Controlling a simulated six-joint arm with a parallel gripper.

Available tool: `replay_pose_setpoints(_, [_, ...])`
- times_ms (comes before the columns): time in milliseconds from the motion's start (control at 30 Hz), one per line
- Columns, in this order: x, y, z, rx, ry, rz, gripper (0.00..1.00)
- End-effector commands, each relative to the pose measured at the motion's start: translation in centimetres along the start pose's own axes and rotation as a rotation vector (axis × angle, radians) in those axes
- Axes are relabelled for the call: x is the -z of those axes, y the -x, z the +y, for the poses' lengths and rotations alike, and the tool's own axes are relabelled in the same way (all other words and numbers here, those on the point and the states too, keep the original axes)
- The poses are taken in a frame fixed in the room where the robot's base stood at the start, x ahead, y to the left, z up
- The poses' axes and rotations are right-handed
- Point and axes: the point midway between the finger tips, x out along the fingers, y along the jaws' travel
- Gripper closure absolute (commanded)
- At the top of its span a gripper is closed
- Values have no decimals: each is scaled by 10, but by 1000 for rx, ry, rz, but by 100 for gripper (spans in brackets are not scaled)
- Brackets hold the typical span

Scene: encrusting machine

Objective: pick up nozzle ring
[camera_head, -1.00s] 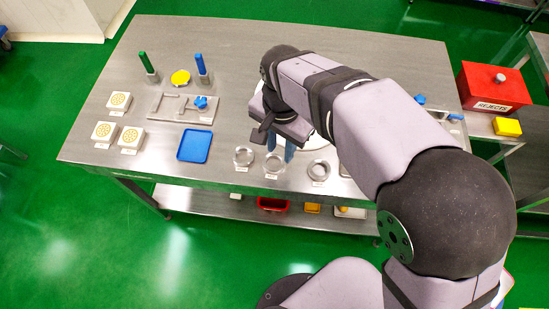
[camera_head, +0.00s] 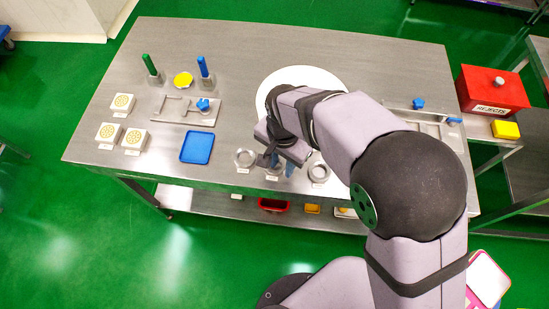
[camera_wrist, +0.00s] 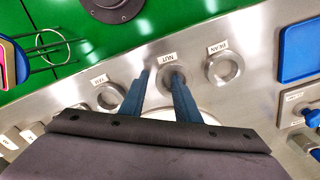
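Three metal nozzle rings lie in a row near the table's front edge. In the head view, the left ring (camera_head: 245,158) and right ring (camera_head: 319,172) are clear of my gripper (camera_head: 279,166), which hangs over the middle one and partly hides it. In the wrist view, my gripper (camera_wrist: 160,73) shows two blue fingers with a gap between them and nothing held. The middle ring (camera_wrist: 183,79) is partly covered by the finger on the right. The other rings (camera_wrist: 223,68) (camera_wrist: 109,97) lie to either side. Each has a small label. Height above the ring is unclear.
A blue tray (camera_head: 197,147) lies left of the rings. A white round plate (camera_head: 318,75) is behind my arm. Fixtures with blue knobs (camera_head: 203,105) (camera_head: 419,104), three white blocks (camera_head: 122,103) and a red rejects box (camera_head: 492,90) stand farther off.

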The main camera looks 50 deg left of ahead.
Motion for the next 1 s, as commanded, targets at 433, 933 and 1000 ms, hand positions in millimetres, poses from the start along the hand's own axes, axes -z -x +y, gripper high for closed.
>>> replay_pose_setpoints(433, [0,-4,0,1,0,0,100])
replay_pose_setpoints(933, [1,7,-1,5,0,3,100])
replay_pose_setpoints(1000, [1,15,-2,5,0,3,100])
